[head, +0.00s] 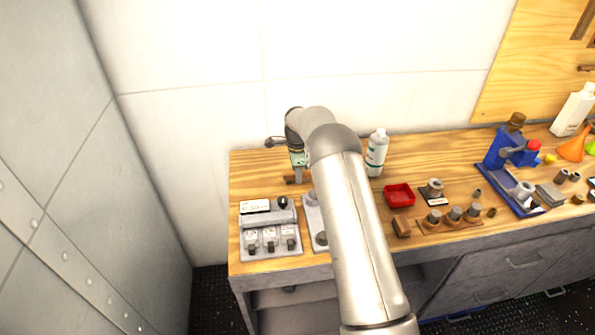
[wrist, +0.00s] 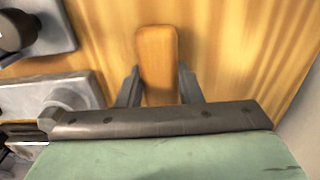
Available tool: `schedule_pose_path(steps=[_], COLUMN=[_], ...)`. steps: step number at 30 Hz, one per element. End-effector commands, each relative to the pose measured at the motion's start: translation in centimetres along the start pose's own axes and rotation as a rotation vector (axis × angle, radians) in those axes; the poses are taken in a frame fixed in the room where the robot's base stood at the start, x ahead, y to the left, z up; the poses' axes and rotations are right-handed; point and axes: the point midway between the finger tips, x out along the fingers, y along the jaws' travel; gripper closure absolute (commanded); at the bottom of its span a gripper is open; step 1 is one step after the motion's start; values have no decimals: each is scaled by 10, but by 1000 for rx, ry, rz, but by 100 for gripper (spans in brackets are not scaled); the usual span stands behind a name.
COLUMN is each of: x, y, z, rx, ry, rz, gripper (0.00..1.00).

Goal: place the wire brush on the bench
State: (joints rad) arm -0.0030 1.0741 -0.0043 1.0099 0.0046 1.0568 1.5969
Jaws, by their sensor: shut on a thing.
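My gripper (head: 298,180) is over the back left part of the wooden bench (head: 262,170), pointing down. In the wrist view its two fingers (wrist: 158,92) are closed on either side of an orange-brown wooden piece, the wire brush (wrist: 157,55). A small brown part of the brush (head: 290,180) shows beside the fingers in the head view. Its bristles are hidden. The brush is at or just above the bench top; I cannot tell whether it touches.
A grey switch box (head: 270,228) stands in front of my gripper. A white bottle (head: 376,153) and a red tray (head: 399,195) are to the right. A small brown block (head: 402,227) lies near the front edge. A blue vise (head: 508,160) stands further right.

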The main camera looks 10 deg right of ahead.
Motion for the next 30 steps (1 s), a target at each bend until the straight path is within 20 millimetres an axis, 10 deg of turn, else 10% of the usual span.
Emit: schedule_pose_path(steps=[6,7,9,22,30], x=[5,4,3,-7,-62], y=[0,0,0,-1,-1], z=[0,0,0,0,0], rx=[0,0,0,0,0], ry=[0,0,0,0,0], rz=[0,0,0,-2,-4], gripper=[92,65,46,46,46])
